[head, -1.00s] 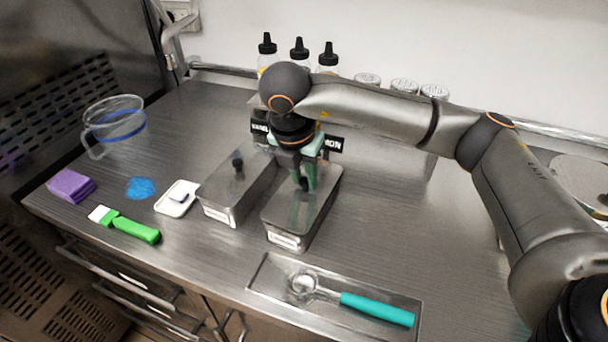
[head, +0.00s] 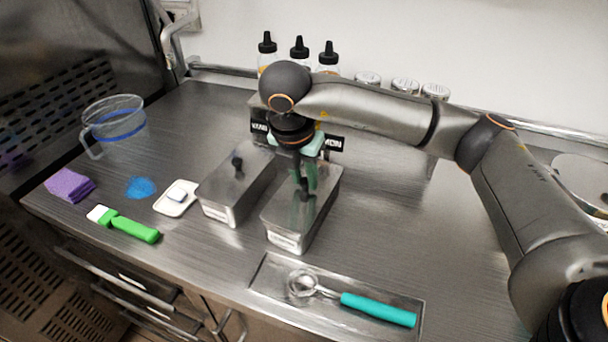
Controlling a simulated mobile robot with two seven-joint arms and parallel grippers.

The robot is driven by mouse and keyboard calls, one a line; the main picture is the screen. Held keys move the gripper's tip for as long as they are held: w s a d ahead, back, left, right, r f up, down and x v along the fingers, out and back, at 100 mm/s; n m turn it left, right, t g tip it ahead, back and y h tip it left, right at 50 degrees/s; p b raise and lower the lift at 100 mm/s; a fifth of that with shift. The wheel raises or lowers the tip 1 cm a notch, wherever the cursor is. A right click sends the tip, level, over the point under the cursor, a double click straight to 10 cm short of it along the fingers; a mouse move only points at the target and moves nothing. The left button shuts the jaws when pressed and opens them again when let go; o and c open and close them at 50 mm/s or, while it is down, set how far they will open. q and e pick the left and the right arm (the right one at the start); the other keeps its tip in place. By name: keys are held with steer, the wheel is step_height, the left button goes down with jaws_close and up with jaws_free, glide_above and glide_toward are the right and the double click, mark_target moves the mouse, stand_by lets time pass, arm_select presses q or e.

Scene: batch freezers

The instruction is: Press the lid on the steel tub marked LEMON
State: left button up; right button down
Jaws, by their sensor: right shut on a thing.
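The steel tub (head: 288,234) on the right of two stands on the steel counter, in front of a black sign (head: 333,144) whose visible letters end in "MON". Its lid (head: 320,197) lies on top and looks level; whether it is fully seated I cannot tell. My right gripper (head: 304,184) points down over this tub, shut on the lid's dark knob, which the fingers mostly hide. My left gripper is not in view.
A second lidded steel tub (head: 222,199) stands close on the left. A tray (head: 262,283) with a turquoise-handled scoop (head: 376,309) lies in front. Bottles (head: 299,53) stand behind.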

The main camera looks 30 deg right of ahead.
steer(key=shift+f+b, duration=0.1)
steer(key=shift+b, duration=0.2)
stand_by(0.5)
steer(key=c, duration=0.6)
jaws_free()
steer(key=shift+o, duration=0.3)
steer(key=o, duration=0.4)
steer(key=shift+r+p, duration=1.95)
steer(key=shift+r, duration=1.65)
